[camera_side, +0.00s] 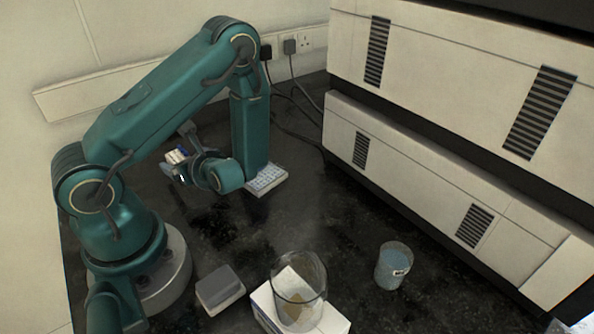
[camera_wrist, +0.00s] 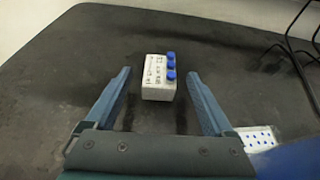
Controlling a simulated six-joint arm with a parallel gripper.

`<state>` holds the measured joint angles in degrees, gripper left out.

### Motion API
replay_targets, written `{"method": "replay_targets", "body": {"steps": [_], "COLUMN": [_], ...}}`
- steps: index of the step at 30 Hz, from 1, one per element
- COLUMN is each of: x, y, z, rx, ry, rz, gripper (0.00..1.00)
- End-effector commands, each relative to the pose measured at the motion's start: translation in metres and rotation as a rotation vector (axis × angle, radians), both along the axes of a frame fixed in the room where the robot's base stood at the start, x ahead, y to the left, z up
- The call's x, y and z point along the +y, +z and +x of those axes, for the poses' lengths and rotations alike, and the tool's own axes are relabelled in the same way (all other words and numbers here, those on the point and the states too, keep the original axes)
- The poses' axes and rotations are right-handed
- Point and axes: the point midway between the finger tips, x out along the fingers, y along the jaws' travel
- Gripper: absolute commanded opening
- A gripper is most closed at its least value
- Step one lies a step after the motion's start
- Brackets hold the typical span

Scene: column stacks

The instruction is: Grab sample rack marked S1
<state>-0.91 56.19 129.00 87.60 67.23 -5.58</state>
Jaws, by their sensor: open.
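A small white block-shaped rack (camera_wrist: 158,80) with dark markings on its top and several blue caps along its right side sits on the dark bench in the wrist view. The markings are too small to read as S1. My gripper (camera_wrist: 160,88) is open, with one finger on each side of the rack and gaps between. In the side view the rack (camera_side: 176,156) shows just past my gripper (camera_side: 182,172), partly hidden by it. I cannot tell the exact height of the fingers above the bench.
A white tray (camera_side: 266,180) with a blue pattern lies right of my gripper; its corner also shows in the wrist view (camera_wrist: 258,139). A glass beaker (camera_side: 299,290), a blue-filled cup (camera_side: 393,266) and a grey box (camera_side: 220,288) stand nearer the camera. Cables (camera_wrist: 294,50) lie behind.

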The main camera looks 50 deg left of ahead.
Motion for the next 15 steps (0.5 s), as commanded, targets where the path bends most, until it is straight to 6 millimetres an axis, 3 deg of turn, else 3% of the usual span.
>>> {"method": "replay_targets", "body": {"steps": [6,15], "x": [0.023,0.032], "y": [-0.009,-0.013], "z": [-0.003,-0.004], "rx": [0.001,-0.001], "ry": [0.005,0.001], "rz": [0.0,-0.001], "gripper": [0.88,0.88]}}
